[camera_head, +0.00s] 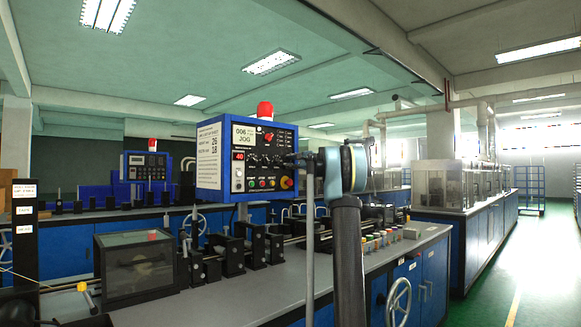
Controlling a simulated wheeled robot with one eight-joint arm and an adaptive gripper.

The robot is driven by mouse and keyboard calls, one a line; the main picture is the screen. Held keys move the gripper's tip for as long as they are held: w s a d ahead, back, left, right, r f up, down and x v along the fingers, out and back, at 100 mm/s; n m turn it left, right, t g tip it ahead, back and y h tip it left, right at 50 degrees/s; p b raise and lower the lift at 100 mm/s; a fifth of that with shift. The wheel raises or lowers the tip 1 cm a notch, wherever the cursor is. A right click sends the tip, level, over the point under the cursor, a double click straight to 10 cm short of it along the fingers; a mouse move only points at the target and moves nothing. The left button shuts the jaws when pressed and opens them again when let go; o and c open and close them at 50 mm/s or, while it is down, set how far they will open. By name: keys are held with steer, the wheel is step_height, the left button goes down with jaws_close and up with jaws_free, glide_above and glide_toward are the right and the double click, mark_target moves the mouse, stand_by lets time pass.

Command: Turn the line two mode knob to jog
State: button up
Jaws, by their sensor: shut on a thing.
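A row of dark knobs (262,160) runs across the panel's middle, with a red knob (269,136) above. My gripper (291,158) reaches in from the right and is shut at the right end of the dark row, on a knob that its fingers hide. I cannot read the knob's label or pointer.
A red digit display (238,155) and several coloured buttons (263,184) sit on the same panel. A red beacon (265,110) tops the box. A second control box (146,166) stands farther back left. The grey bench (240,290) carries black fixtures. Green floor (500,260) is clear at right.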

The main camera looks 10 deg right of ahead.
steer(key=shift+f+m, duration=0.1)
steer(key=shift+m, duration=0.8)
steer(key=o, duration=1.1)
steer(key=shift+c, duration=0.2)
steer(key=v, duration=1.2)
